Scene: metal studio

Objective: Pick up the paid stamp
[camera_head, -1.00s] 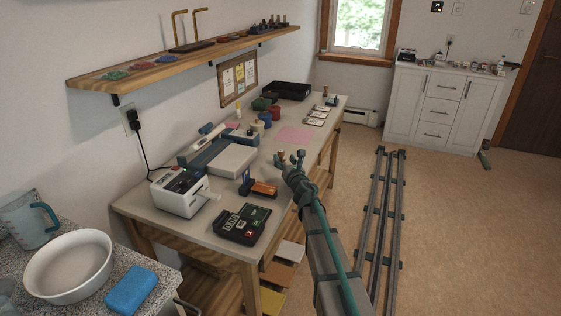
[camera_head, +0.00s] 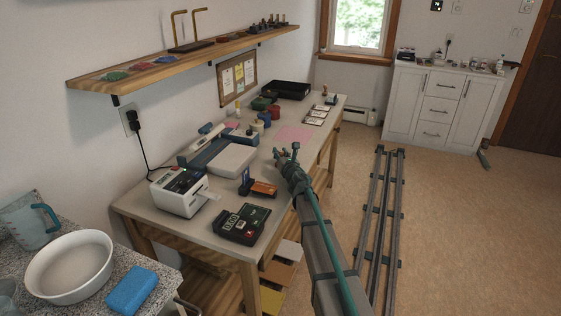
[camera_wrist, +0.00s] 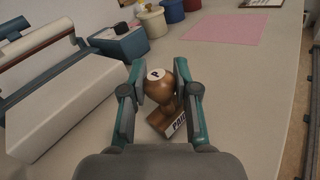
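The paid stamp has a round wooden knob (camera_wrist: 158,88) with a white cap marked "P" and a wooden block with a "PAID" label (camera_wrist: 176,126). In the wrist view it stands on the worktable between my two fingers, its block turned at an angle. My gripper (camera_wrist: 160,77) has one finger on each side of the knob, very near it; firm contact cannot be made out. In the head view my gripper (camera_head: 286,151) is low over the table's right edge, its fingers apart, and the stamp is mostly hidden there.
The worktable (camera_head: 229,190) holds a label printer (camera_head: 180,193), a card terminal (camera_head: 242,223), an orange-and-dark tool (camera_head: 260,187) and a long white-and-blue device (camera_head: 231,158). A pink sheet (camera_head: 295,134) lies behind. The table around the stamp is mostly bare.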

